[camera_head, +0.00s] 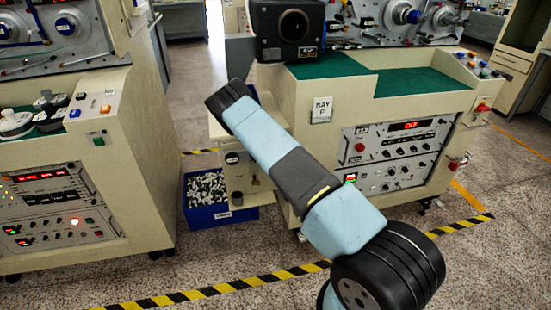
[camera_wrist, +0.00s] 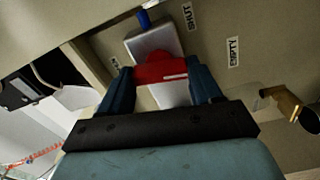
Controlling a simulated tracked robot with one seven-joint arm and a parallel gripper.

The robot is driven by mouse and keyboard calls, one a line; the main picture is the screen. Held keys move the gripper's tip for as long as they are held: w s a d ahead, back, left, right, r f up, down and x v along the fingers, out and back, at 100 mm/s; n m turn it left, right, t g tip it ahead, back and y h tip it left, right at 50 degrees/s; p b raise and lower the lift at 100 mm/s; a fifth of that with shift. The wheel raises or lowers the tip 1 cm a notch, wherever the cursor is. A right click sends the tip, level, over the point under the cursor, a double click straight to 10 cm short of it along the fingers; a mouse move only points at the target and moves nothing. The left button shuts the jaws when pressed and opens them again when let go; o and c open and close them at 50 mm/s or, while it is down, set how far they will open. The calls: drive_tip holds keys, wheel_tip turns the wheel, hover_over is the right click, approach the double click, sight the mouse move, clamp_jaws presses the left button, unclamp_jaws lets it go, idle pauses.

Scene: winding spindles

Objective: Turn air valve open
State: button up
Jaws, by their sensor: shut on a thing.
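In the wrist view, the air valve has a silver body (camera_wrist: 155,42) with a blue fitting (camera_wrist: 144,18) at its top end and a red handle (camera_wrist: 158,72). My gripper (camera_wrist: 162,76) is shut on the red handle, with one dark blue finger at each side. The handle lies across the silver body. In the head view my arm reaches up and left to the middle machine; I cannot make out the valve or the gripper's fingers there.
A brass fitting (camera_wrist: 283,103) sticks out right of my gripper in the wrist view. In the head view, a blue bin of small parts (camera_head: 208,190) stands on the floor beside the middle machine (camera_head: 290,105).

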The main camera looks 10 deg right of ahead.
drive_tip(key=shift+a+f+n, duration=0.15)
drive_tip(key=shift+a+n, duration=0.2)
drive_tip(key=shift+n, duration=0.65)
drive_tip(key=o, duration=0.8)
drive_tip(key=shift+o, duration=1.3)
drive_tip(key=shift+d, duration=0.2)
drive_tip(key=shift+s, duration=0.1)
drive_tip(key=s, duration=1.3)
drive_tip(key=shift+s, duration=0.3)
